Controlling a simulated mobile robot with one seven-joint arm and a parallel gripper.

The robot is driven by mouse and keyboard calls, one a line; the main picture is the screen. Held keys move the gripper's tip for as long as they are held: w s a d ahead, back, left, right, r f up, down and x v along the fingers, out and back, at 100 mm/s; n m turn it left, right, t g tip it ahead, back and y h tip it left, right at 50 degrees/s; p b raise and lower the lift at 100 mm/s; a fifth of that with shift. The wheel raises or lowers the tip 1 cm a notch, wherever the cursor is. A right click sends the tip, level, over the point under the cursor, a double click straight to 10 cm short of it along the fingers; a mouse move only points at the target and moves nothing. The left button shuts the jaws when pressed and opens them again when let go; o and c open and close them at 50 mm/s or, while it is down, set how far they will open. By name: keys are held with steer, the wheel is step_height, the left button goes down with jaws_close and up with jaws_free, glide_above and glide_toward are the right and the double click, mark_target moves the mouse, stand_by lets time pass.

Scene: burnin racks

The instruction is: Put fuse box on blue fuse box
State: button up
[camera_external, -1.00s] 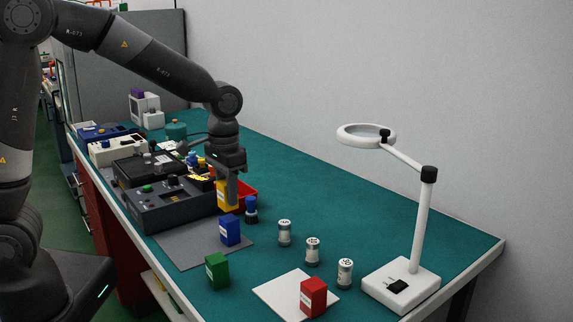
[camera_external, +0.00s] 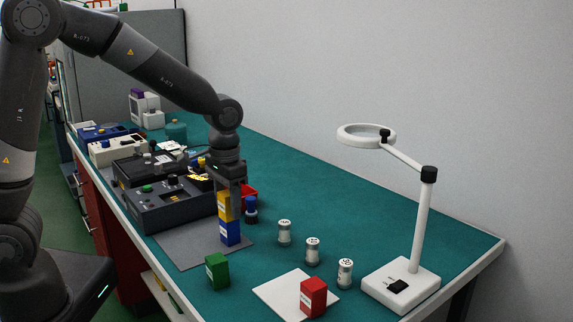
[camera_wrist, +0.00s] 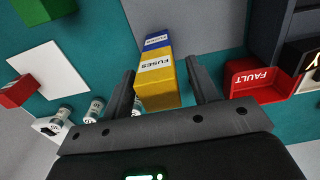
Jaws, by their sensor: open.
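The yellow fuse box (camera_external: 226,206) stands on top of the blue fuse box (camera_external: 230,233), which rests on the grey mat. In the wrist view the yellow box (camera_wrist: 158,82) shows its FUSES label, with the blue box (camera_wrist: 157,43) beyond it. My gripper (camera_external: 229,190) is at the upper part of the yellow box. In the wrist view my gripper's fingers (camera_wrist: 165,88) are open, one on each side of the yellow box, with a gap visible at least on the right.
A green box (camera_external: 217,271) stands in front, and a red box (camera_external: 314,297) stands on a white sheet (camera_external: 272,292). Several small jars (camera_external: 313,250) and a magnifier lamp (camera_external: 402,284) are to the right. A grey test unit (camera_external: 175,203) and a red FAULT bin (camera_wrist: 250,84) are close by.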

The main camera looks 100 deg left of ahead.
mark_target(227, 192)
step_height(227, 192, up, 12)
steer(key=s+d+r+m+t, duration=0.1)
steer(key=s+d+r+m, duration=0.15)
steer(key=d, duration=0.55)
steer(key=s+d+r+m+t, duration=0.2)
steer(key=s+d, duration=0.1)
steer(key=d, duration=0.5)
steer(key=s+d+f+m+t, duration=0.2)
steer(key=s+d+m, duration=0.2)
steer(key=s+d, duration=0.5)
steer(key=shift+d+t, duration=0.3)
steer(key=shift+d, duration=0.45)
steer(key=shift+m, duration=0.25)
